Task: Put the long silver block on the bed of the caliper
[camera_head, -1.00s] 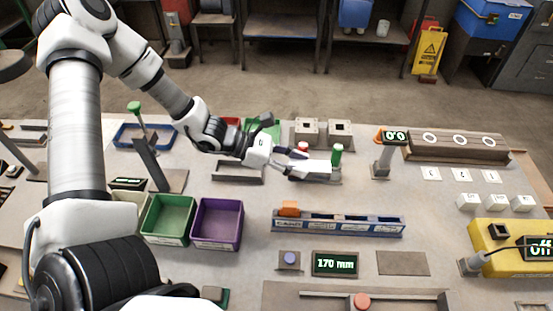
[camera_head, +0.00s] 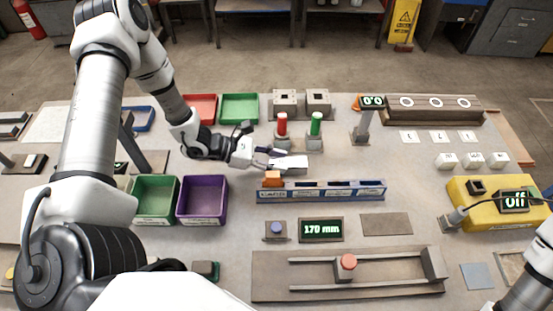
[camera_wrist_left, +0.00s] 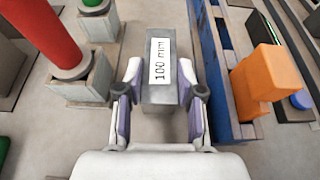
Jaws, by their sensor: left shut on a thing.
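A silver block labelled "100 mm" (camera_wrist_left: 163,70) is between the fingers of my left gripper (camera_wrist_left: 160,105) in the left wrist view. My left gripper (camera_head: 276,160) is shut on it, and the block (camera_head: 291,162) shows in the head view above the table, between the blue slotted rail and the red and green posts.
A blue slotted rail (camera_head: 320,196) with an orange piece (camera_head: 272,179) lies between block and caliper. Red (camera_head: 282,125) and green (camera_head: 316,124) posts stand behind. A "170 mm" display (camera_head: 321,230) and a blue-knobbed box (camera_head: 277,229) stand behind the caliper.

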